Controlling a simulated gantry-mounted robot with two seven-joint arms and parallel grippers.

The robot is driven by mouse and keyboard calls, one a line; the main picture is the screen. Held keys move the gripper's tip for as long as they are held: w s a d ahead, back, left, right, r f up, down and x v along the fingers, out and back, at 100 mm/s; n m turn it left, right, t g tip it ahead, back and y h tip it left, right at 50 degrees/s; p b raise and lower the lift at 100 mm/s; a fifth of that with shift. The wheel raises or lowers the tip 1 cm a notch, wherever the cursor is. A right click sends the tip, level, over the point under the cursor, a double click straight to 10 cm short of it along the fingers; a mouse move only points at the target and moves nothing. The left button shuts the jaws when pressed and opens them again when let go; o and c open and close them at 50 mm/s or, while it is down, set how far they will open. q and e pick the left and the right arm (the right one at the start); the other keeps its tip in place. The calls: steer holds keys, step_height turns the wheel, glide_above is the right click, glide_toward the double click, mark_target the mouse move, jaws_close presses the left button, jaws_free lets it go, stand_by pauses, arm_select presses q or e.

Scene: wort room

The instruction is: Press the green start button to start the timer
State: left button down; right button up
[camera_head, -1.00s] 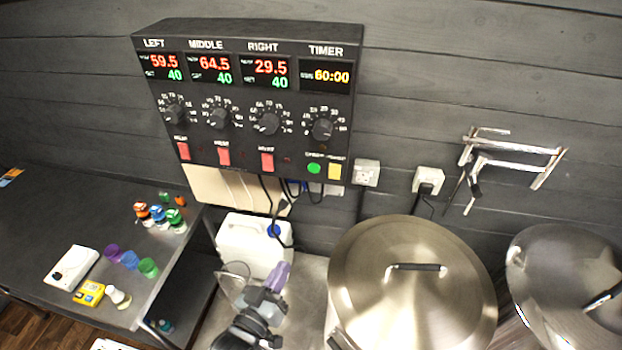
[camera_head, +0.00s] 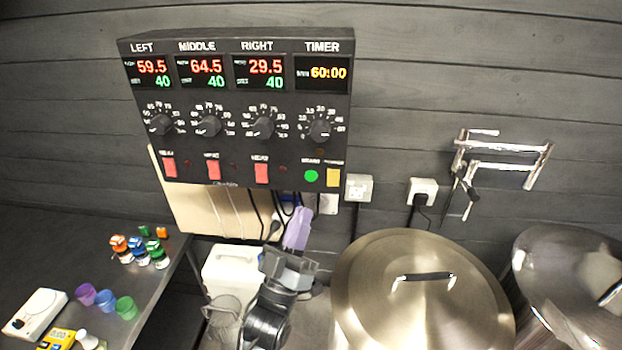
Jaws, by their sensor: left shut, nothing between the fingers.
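The black control box (camera_head: 235,145) hangs on the wall. Its green start button (camera_head: 311,176) sits at the lower right under the timer knob (camera_head: 320,129), just left of a yellow button (camera_head: 333,178). The timer display (camera_head: 322,73) reads 60:00. My left gripper (camera_head: 298,214) has purple fingers, is shut and empty, and points up. In the picture its tips are a little below the green button, apart from it, and below the box's lower edge. How far it is from the wall is hard to tell. My right gripper is out of view.
A large lidded pot (camera_head: 425,315) stands to the right of my left arm, with another pot (camera_head: 570,285) farther right. A white canister (camera_head: 228,268) is behind and left of the arm.

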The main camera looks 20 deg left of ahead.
mark_target(311, 176)
arm_select(q)
steer(key=shift+w, duration=0.1)
steer(key=w+a+b, duration=0.2)
steer(key=w, duration=0.6)
steer(key=shift+w, duration=0.15)
steer(key=shift+a, duration=0.1)
stand_by(1.1)
stand_by(0.8)
steer(key=shift+w, duration=0.15)
steer(key=shift+w+a+b, duration=0.1)
steer(key=shift+w+b, duration=0.15)
steer(key=shift+b, duration=0.05)
